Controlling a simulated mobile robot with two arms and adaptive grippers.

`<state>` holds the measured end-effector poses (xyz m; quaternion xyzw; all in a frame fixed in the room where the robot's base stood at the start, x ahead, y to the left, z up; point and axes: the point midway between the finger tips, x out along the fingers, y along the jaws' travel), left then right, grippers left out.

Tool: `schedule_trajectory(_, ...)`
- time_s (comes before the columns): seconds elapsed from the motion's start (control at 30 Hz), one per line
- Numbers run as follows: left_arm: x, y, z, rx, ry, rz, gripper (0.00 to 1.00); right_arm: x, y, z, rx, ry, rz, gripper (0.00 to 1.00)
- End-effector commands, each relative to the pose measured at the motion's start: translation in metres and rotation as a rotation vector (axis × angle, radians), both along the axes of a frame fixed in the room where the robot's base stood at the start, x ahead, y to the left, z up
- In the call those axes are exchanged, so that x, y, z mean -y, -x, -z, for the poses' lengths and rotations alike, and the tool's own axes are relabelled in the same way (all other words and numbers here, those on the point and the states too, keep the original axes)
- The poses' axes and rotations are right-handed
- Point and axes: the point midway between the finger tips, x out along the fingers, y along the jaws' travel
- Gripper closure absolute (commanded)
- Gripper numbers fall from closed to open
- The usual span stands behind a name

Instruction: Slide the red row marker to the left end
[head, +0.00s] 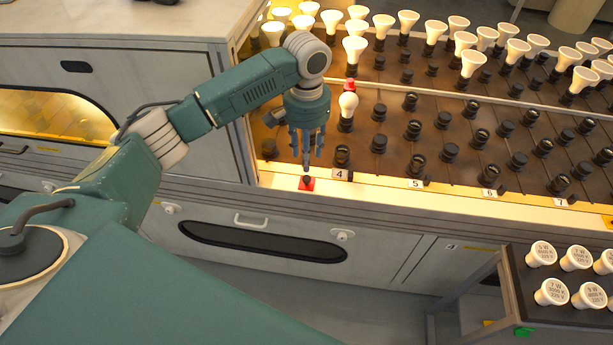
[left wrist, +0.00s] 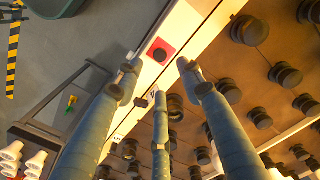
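The red row marker (head: 307,184) is a small red square with a dark round knob. It sits on the pale front ledge of the rack, left of the "4" label, and also shows in the left wrist view (left wrist: 160,50). My left gripper (head: 307,163) hangs with its fingers pointing down, just above or at the marker. In the left wrist view the fingers (left wrist: 157,74) are spread apart with nothing between them, and the marker shows just beyond the tips. Whether a fingertip touches the marker I cannot tell. My right gripper is not in view.
The brown rack (head: 475,190) has rows of dark sockets, with white bulbs at the back. A bulb with a red top (head: 348,105) stands close beside my left gripper. Number labels such as "5" (head: 415,184) line the ledge. A bulb tray (head: 515,285) stands at lower right.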

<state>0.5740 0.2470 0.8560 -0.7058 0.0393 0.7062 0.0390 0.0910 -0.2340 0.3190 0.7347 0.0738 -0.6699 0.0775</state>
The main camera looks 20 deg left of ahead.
Motion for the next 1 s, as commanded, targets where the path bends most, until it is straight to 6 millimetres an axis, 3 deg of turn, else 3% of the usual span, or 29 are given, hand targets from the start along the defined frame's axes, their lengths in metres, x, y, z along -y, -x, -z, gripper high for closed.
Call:
schedule_trajectory(0.2,0.000,0.002,0.044,-0.004,-0.001,0.001,0.61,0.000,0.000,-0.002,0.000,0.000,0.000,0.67)
schedule_trajectory(0.4,-0.001,0.001,0.074,-0.002,-0.002,0.001,0.61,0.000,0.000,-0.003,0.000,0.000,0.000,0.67)
schedule_trajectory(0.83,-0.001,0.000,0.086,0.001,-0.002,0.003,0.61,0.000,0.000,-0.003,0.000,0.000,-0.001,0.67)
schedule_trajectory(0.87,-0.001,0.001,0.086,0.001,-0.002,0.003,0.63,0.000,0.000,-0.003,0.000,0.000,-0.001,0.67)
schedule_trajectory(1.0,0.000,0.001,0.086,0.001,-0.001,0.003,0.91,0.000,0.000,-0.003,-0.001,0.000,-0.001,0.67)
